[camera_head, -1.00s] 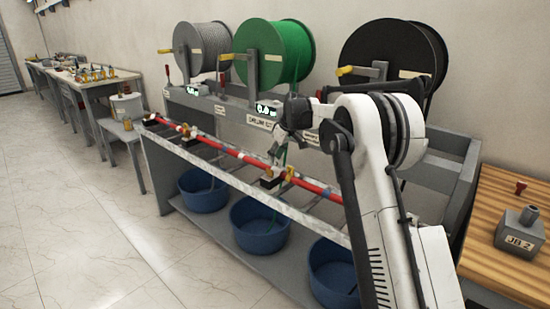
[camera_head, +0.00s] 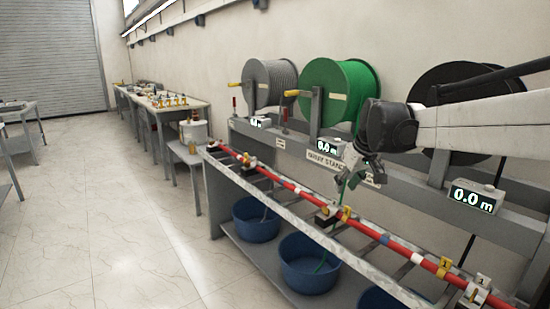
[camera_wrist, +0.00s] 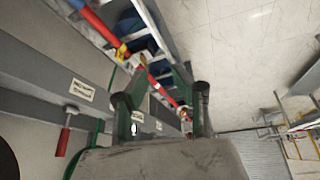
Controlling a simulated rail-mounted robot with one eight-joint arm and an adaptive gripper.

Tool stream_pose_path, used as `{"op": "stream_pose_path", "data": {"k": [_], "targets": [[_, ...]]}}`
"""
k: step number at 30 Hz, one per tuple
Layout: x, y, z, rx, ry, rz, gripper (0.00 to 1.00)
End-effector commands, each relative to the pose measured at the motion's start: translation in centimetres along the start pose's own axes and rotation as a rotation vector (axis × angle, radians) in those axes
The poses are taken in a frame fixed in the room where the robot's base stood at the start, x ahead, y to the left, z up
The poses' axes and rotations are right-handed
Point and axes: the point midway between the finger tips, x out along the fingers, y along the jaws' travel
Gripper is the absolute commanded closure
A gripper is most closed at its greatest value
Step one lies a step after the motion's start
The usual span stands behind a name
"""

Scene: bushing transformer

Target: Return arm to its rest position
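My gripper (camera_head: 356,178) is in the middle of the head view, with my white arm reaching in from the right. It hangs in front of the green cable drum (camera_head: 340,95), above the red rail (camera_head: 372,230) of the bench. In the wrist view my gripper (camera_wrist: 160,72) shows two dark green fingers apart, with no object held between them. A thin green cable (camera_head: 343,187) hangs just beside the fingers in the head view. I cannot tell whether it touches them.
A grey drum (camera_head: 269,84) and a black drum (camera_head: 450,98), partly behind my arm, stand on the bench's back. Blue tubs (camera_head: 309,266) sit on its lower shelf. Other tables (camera_head: 165,104) line the wall at left. The floor (camera_head: 125,225) left of the bench is clear.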

Motion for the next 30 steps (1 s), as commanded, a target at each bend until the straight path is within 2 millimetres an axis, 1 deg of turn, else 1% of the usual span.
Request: {"op": "stream_pose_path", "data": {"k": [1, 6, 11, 15, 22, 26, 30], "targets": [[-1.1, -0.8, 1.3, 0.012, 0.004, 0.008, 0.75], [-4.1, -2.9, 5.3, 0.062, 0.022, 0.035, 0.75], [-6.3, -4.8, 9.5, 0.108, 0.041, 0.059, 0.75], [-7.7, -6.5, 13.4, 0.148, 0.058, 0.079, 0.75], [-8.9, -9.2, 20.1, 0.212, 0.091, 0.109, 0.75], [-9.0, -10.6, 24.0, 0.248, 0.11, 0.124, 0.75], [-8.6, -11.9, 28.1, 0.286, 0.131, 0.14, 0.75]]}}
